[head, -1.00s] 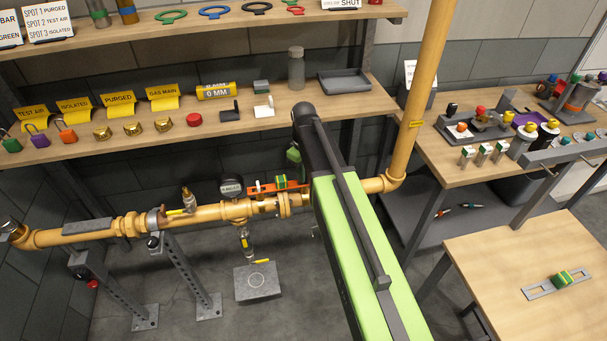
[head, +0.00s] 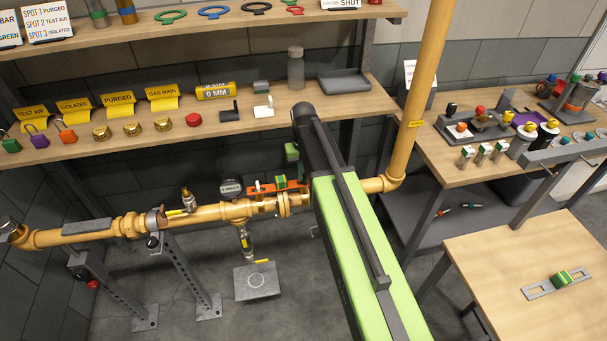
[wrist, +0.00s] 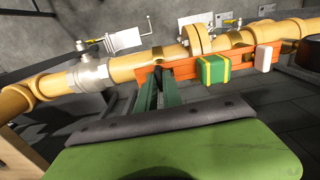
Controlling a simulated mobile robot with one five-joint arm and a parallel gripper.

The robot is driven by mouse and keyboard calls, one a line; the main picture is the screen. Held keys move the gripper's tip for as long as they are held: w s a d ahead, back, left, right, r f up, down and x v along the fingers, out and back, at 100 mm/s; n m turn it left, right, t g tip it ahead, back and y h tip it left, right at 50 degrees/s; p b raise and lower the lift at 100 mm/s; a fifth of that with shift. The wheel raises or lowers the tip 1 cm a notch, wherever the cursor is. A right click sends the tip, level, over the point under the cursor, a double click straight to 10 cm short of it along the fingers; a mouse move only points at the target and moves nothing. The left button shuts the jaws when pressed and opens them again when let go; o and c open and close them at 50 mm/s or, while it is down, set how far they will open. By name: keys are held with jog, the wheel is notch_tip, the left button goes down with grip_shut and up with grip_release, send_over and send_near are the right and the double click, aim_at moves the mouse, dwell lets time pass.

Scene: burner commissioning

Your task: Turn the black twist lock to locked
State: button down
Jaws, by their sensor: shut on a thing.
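An orange bar (head: 264,189) lies along the yellow pipe; in the wrist view (wrist: 184,72) it runs across the middle. It carries a green block with yellow stripes (wrist: 215,69) and a white piece (wrist: 263,58). My gripper (wrist: 159,74) reaches to the end of the bar beyond the green block, its dark green fingers close together. They are shut on a small dark piece there, which looks like the black twist lock (wrist: 158,71). It is mostly covered by the fingers, so its angle cannot be told. In the head view my arm hides this spot.
A shelf (head: 225,133) with tags, caps and handles is behind. A wooden table (head: 500,255) stands at right.

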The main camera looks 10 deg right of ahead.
aim_at(304, 177)
jog(key=shift+s, duration=0.15)
jog(key=c, duration=1.5)
grip_release()
notch_tip(304, 177, up, 17)
jog(key=p, duration=1.7)
jog(key=shift+r, duration=0.2)
